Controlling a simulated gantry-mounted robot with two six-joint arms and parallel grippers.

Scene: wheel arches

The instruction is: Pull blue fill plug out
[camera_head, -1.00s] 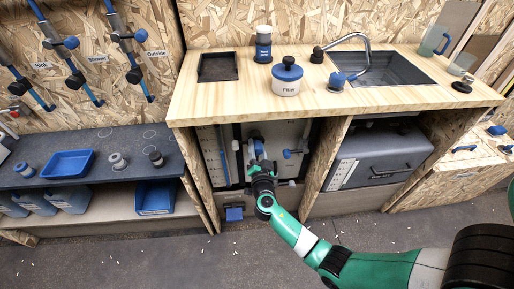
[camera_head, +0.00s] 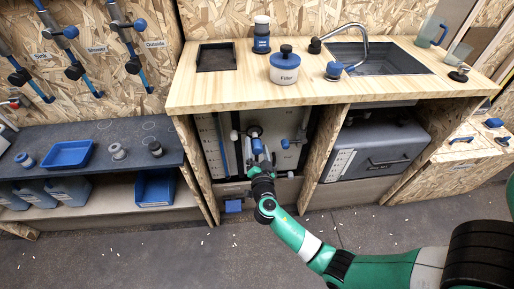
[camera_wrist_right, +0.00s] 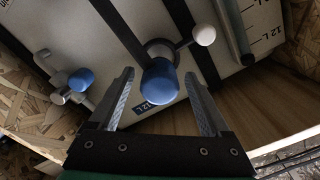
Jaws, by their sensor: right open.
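The blue fill plug (camera_wrist_right: 160,82) sits in a grey fitting on the front of a pale tank in the cabinet under the counter. It also shows small in the head view (camera_head: 257,146). My right gripper (camera_wrist_right: 158,82) is open, with its two fingers pointing at the plug, one on each side of it in the wrist view. I cannot tell whether the fingers touch it. In the head view my right gripper (camera_head: 259,160) reaches into the cabinet and partly hides the fitting. My left gripper is not in view.
A blue-handled valve (camera_wrist_right: 80,82) sits to one side of the plug, and a white knob on a lever (camera_wrist_right: 204,35) to the other. Wooden cabinet walls (camera_head: 322,160) flank the opening.

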